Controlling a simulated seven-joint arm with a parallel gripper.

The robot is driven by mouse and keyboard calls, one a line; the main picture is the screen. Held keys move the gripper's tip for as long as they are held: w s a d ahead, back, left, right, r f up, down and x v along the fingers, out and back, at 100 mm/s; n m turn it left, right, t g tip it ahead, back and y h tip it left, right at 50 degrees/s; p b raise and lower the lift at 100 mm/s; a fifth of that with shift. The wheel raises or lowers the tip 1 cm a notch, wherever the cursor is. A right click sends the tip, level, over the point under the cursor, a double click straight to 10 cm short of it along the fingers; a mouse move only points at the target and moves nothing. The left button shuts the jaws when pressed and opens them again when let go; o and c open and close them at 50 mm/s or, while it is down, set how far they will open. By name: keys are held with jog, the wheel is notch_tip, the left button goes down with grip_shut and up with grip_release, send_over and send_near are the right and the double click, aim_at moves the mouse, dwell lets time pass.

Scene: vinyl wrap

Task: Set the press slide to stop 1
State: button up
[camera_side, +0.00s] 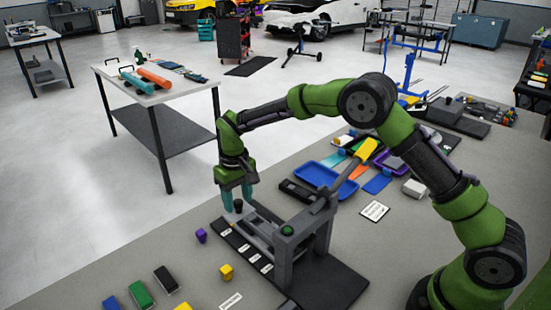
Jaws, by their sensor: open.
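The grey press (318,243) stands on a dark base plate on the bench, with a lever arm rising to the upper right. Its slide rail (262,228) runs toward the left end of the base. A dark upright knob (238,206) stands at the rail's left end. Several small white stop labels (254,258) lie in a row along the base's front side; their text is too small to read. My gripper (237,203) points down with its teal fingers open. The fingertips are at the knob, seemingly on either side of it; contact cannot be told.
A purple block (201,235) and a yellow block (226,272) lie in front of the press. Green (140,295) and black (166,279) blocks lie at the lower left. A blue tray (325,180) and coloured tools lie behind the press.

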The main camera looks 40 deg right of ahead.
grip_shut()
dwell(0.3)
jog(key=shift+s, duration=0.1)
jog(key=s, duration=0.6)
jog(key=shift+s, duration=0.4)
grip_release()
